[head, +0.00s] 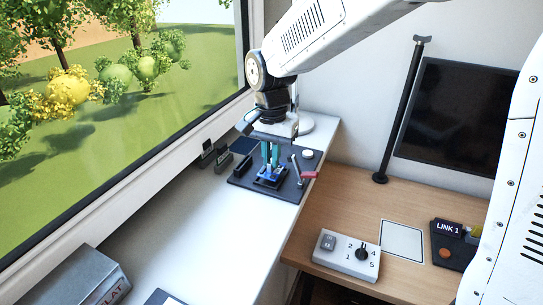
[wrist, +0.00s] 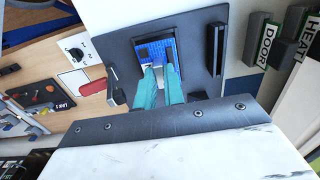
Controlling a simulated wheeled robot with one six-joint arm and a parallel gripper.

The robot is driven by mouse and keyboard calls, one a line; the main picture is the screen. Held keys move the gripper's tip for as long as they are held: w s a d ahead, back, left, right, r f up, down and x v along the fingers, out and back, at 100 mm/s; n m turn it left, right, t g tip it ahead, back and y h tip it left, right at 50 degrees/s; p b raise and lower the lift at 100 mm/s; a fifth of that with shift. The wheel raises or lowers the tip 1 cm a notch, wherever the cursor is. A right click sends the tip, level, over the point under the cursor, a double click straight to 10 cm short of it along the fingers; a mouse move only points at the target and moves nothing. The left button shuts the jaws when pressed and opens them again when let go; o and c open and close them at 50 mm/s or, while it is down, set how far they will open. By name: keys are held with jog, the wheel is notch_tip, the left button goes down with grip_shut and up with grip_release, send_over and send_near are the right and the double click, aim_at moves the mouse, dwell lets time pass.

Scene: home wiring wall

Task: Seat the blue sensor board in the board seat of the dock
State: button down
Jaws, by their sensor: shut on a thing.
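The blue sensor board (wrist: 158,49) shows in the wrist view between and beyond the teal fingertips of my gripper (wrist: 161,76). My gripper is shut on the board. The dock (wrist: 204,52) is a dark plate on the white sill, and the board is at its framed board seat (wrist: 178,46). In the head view the gripper (head: 270,166) points down over the dock (head: 243,181), with a little blue of the board (head: 268,178) at the fingertips. The fingers hide part of the board, and I cannot tell whether it lies flat in the seat.
Small dark blocks, with DOOR (wrist: 264,43) and HEAT (wrist: 291,35) labels in the wrist view, stand beside the dock. A switch box (head: 346,254) sits on the wooden desk. The white sill (head: 190,225) nearer me is mostly clear.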

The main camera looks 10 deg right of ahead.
jog(key=shift+f, duration=0.95)
jog(key=c, duration=1.4)
grip_release()
jog(key=shift+c, duration=0.2)
notch_tip(320, 180, up, 8)
jog(key=shift+f, duration=0.25)
jog(key=shift+r, duration=0.15)
